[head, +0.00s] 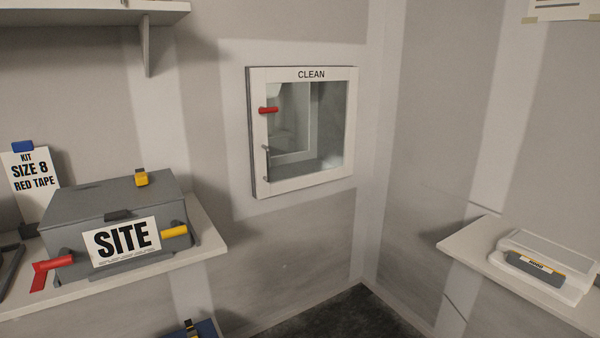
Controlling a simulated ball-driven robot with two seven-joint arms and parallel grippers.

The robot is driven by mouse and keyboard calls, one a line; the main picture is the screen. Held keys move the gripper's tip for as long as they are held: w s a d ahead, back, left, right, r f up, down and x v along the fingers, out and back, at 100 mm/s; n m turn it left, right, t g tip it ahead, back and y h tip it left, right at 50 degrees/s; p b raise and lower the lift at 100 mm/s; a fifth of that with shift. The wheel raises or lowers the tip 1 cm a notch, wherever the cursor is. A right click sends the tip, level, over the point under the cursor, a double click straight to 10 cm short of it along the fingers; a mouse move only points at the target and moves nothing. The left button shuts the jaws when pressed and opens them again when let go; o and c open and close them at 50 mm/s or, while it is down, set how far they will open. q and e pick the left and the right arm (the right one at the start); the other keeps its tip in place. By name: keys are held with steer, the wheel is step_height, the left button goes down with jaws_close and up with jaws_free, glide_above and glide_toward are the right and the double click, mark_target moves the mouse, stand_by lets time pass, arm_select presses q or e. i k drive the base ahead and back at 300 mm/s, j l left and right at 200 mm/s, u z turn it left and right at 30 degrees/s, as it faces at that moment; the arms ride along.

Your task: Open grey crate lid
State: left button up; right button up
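The grey crate (75,231) stands on the left shelf with a white SITE label (121,241) on its front. Its grey lid (115,195) lies flat on top and looks closed. A dark catch (117,215) sits at the lid's front edge. A yellow clip-like piece (141,178) is on the lid's back right part. A red handle (50,270) is at the crate's front left and a yellow handle (174,232) at its front right. Neither of my grippers shows in the head view.
The left shelf (212,239) has some bare room right of the crate. A card reading KIT SIZE 8 RED TAPE (30,180) stands behind it. A right shelf (470,249) bears a white case (545,250).

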mark_target(111, 200)
steer(key=u, duration=1.25)
